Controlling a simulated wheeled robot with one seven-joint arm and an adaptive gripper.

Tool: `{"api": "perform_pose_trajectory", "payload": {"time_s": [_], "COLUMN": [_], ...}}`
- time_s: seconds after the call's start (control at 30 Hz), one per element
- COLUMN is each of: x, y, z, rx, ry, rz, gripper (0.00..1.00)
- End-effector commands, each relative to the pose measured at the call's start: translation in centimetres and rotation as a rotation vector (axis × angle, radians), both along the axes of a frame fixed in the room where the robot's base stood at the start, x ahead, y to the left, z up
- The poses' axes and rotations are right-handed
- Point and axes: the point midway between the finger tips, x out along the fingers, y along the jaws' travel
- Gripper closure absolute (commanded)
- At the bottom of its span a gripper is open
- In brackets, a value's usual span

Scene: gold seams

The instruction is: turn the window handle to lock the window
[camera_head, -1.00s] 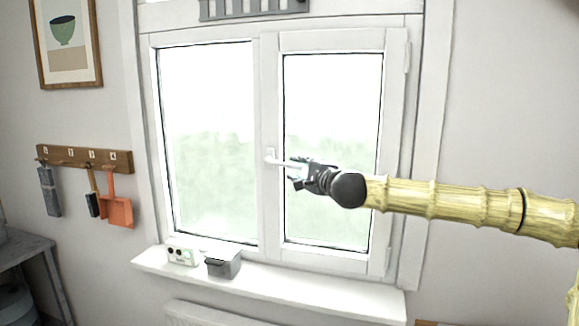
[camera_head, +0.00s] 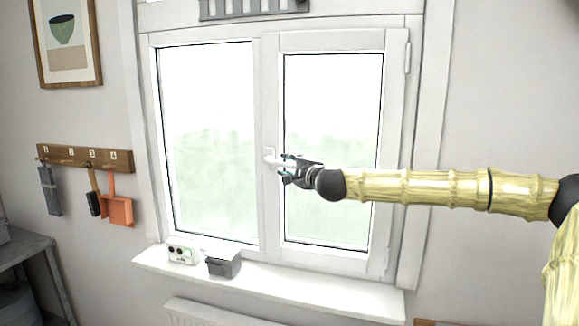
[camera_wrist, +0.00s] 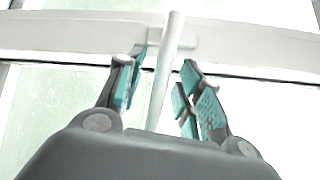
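The white window handle (camera_head: 271,156) sits on the frame between the two panes. Its lever points sideways to the right in the head view, towards my gripper. In the wrist view the lever (camera_wrist: 163,75) runs between my two fingers. My gripper (camera_head: 285,168) is at the lever; its fingers (camera_wrist: 160,85) are open on either side, with a gap to the lever on both sides. The right-hand sash (camera_head: 395,150) looks closed against the frame.
A rack (camera_head: 85,158) with hanging tools and a framed picture (camera_head: 67,45) are on the left wall. The space before the panes is clear.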

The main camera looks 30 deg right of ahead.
Motion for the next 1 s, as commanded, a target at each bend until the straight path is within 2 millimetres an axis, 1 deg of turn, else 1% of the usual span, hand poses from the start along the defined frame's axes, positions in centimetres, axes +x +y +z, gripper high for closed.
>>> {"api": "perform_pose_trajectory", "payload": {"time_s": [0.3, 0.33, 0.47, 0.5, 0.53, 0.83, 1.0], "x": [0.14, 0.14, 0.14, 0.14, 0.14, 0.18, 0.49], "y": [0.00, 0.00, 0.00, 0.00, 0.00, 0.08, 0.57], "z": [-0.02, -0.02, -0.02, -0.04, -0.04, -0.13, -0.50], "rx": [0.000, 0.000, 0.000, 0.000, 0.000, 0.001, 0.005], "ry": [0.000, 0.000, 0.000, 0.000, 0.000, 0.000, -0.007], "rz": [0.000, 0.000, 0.000, 0.000, 0.000, 0.001, 0.006], "gripper": [0.64, 0.66, 0.89, 0.97, 1.00, 1.00, 1.00]}}
